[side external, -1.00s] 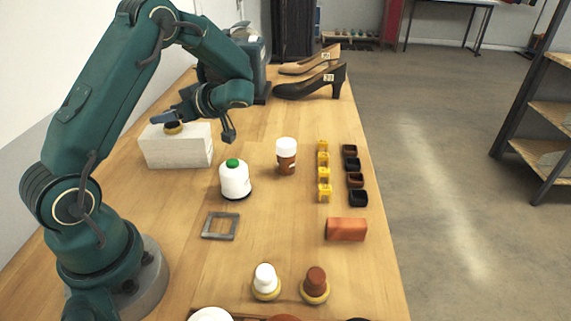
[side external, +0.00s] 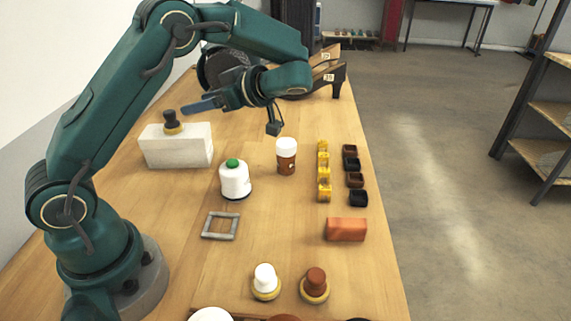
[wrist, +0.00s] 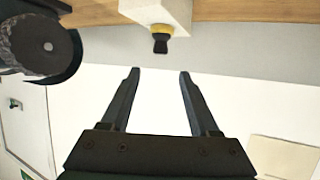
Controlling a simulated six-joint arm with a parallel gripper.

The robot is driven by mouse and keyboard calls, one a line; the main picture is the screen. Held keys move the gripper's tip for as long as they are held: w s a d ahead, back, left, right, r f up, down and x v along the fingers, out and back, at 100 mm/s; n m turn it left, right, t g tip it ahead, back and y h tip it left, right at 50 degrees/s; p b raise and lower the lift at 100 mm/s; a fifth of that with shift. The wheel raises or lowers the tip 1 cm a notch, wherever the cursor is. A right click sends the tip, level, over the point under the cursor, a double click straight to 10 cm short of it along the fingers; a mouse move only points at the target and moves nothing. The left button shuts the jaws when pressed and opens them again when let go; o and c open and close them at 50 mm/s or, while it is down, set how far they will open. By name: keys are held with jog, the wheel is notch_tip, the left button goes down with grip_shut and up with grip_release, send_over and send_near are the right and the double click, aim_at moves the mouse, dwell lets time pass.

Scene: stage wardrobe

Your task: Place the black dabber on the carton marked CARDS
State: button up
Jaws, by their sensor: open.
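The black dabber (side external: 170,120), with its yellow base, stands upright on top of a white carton (side external: 178,152) at the left of the table. No lettering is readable on the carton, so I cannot tell its marking. My gripper (side external: 186,110) is up and to the right of the dabber, its fingers pointing left, apart from it. In the wrist view my gripper (wrist: 158,74) has its fingers spread with nothing between them. The dabber (wrist: 161,43) and the carton (wrist: 160,13) lie beyond the fingertips there.
A white bottle with a green top (side external: 234,180) and a brown jar with a white lid (side external: 286,157) stand right of the carton. A grey frame (side external: 220,226) lies nearer. White (side external: 265,279) and brown (side external: 315,282) dabbers stand in front. Dark round equipment (wrist: 42,48) shows at upper left.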

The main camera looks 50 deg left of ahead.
jog(key=s+d+m+t+h, duration=0.5)
jog(key=d+m, duration=0.4)
jog(key=m, duration=0.2)
jog(key=s+d+m+t+h, duration=0.5)
jog(key=d+m+h, duration=0.2)
jog(key=d+m, duration=0.3)
jog(key=shift+r+m+t, duration=0.35)
jog(key=shift+m+t, duration=0.05)
jog(key=shift+m, duration=0.3)
